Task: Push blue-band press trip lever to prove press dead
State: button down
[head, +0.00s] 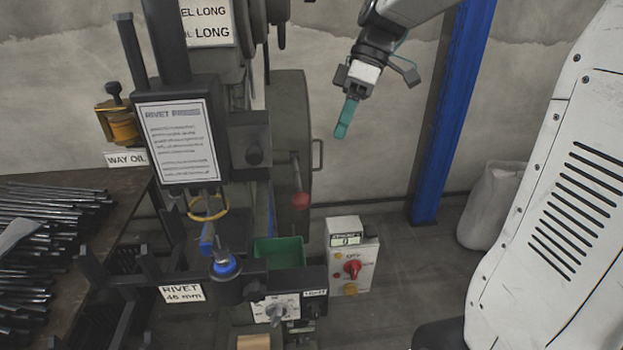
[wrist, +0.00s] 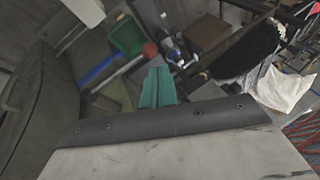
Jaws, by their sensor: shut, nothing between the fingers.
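The rivet press (head: 253,150) stands left of centre in the head view, with a blue band (head: 225,267) around its lower tooling. Its trip lever (head: 296,172) hangs down from the right side and ends in a red ball (head: 300,200). In the wrist view the lever (wrist: 122,71) slants up to the red ball (wrist: 150,49). My gripper (head: 343,128) has teal fingers, shut and empty, up and to the right of the lever in the head view. In the wrist view the fingers (wrist: 158,84) appear just below the ball; a gap in depth cannot be judged.
A green bin (head: 280,252) sits by the tooling. A blue post (head: 452,115) stands behind my arm. A bench (head: 75,185) with dark rods is at the left.

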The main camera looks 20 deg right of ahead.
aim_at(298, 178)
jog(key=w, duration=0.1)
jog(key=w+d+n, duration=0.1)
jog(key=w+d+n+y, duration=0.1)
jog(key=w, duration=0.1)
jog(key=shift+f, duration=0.25)
jog(key=shift+f, duration=0.1)
jog(key=x, duration=1.3)
jog(key=shift+a+f, duration=0.25)
jog(key=shift+a, duration=0.05)
jog(key=shift+s, duration=0.1)
